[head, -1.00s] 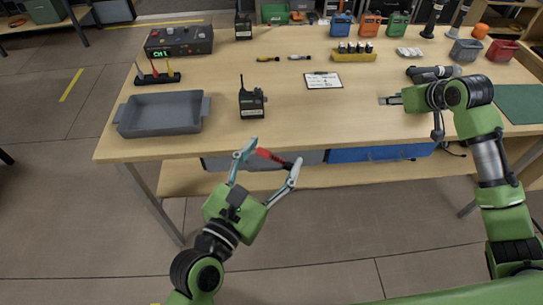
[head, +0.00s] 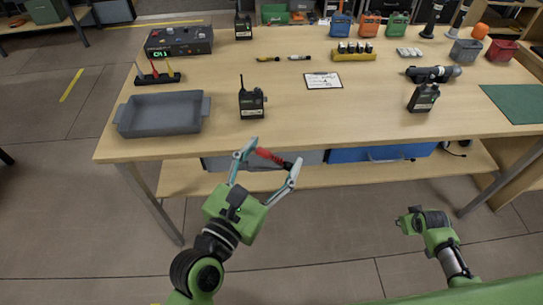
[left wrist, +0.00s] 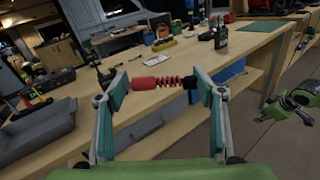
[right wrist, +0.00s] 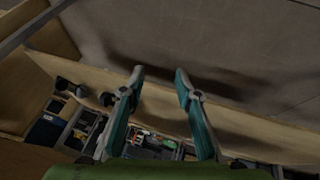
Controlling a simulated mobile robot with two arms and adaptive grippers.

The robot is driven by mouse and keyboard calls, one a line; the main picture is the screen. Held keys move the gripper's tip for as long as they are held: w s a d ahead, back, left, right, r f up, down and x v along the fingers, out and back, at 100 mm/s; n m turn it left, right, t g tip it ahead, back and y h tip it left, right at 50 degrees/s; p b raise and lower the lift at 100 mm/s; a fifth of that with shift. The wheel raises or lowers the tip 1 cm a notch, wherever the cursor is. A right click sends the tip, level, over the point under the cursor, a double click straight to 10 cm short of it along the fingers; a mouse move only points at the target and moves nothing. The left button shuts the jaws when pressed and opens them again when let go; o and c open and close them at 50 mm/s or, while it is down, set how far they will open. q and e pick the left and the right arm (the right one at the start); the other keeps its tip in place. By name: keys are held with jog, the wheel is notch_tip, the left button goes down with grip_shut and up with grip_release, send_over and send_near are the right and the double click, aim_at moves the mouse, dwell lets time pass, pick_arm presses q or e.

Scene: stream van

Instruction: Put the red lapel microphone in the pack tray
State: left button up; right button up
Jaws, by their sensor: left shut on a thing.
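The red lapel microphone (head: 268,156) has a red body, a coiled red section and a black end. My left gripper (head: 275,153) is shut on it, with the microphone lying crosswise between the fingertips in front of the table's near edge. The left wrist view shows the microphone (left wrist: 155,83) spanning the two fingers. The pack tray, a grey open tray (head: 160,128), sits at the table's near left corner and looks empty. It also shows in the left wrist view (left wrist: 40,133). My right gripper (head: 402,222) is off the table at lower right; its fingers are apart and empty in the right wrist view (right wrist: 160,77).
A black radio (head: 251,100) stands right of the tray, and another radio (head: 423,97) stands near the right. A small stand with coloured pieces (head: 157,78) is behind the tray. A white card (head: 323,81) lies mid-table. The near middle of the tabletop is clear.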

jog(key=s+a+f+g+y, duration=0.1)
jog(key=s+a+f, duration=0.6)
jog(key=s+f, duration=0.25)
jog(key=s+a+f+g, duration=0.1)
jog(key=s+a+f, duration=0.5)
jog(key=s+f, duration=0.3)
pick_arm(q)
jog(key=s+a+f+n+t+y, duration=0.1)
jog(key=s+a+n+y, duration=0.1)
jog(key=a, duration=0.5)
jog(key=s+a+f+n+t+y, duration=0.1)
jog(key=s+a+n+y, duration=0.1)
jog(key=a, duration=0.6)
jog(key=s+a+n+y, duration=0.2)
jog(key=s+a+y, duration=0.1)
jog(key=a+y, duration=0.2)
jog(key=a, duration=0.2)
jog(key=shift+s+a+f+t+y, duration=0.15)
jog(key=shift+a+f+t+y, duration=0.15)
jog(key=shift+f+t, duration=0.1)
pick_arm(e)
jog(key=s+a+f+n+g+y, duration=0.1)
jog(key=s+a+f, duration=0.1)
jog(key=s+a, duration=0.5)
jog(key=s+a+f+g, duration=0.1)
jog(key=s+a+f, duration=0.2)
jog(key=s+a, duration=0.4)
jog(key=s, duration=0.5)
jog(key=shift+n+y, duration=0.4)
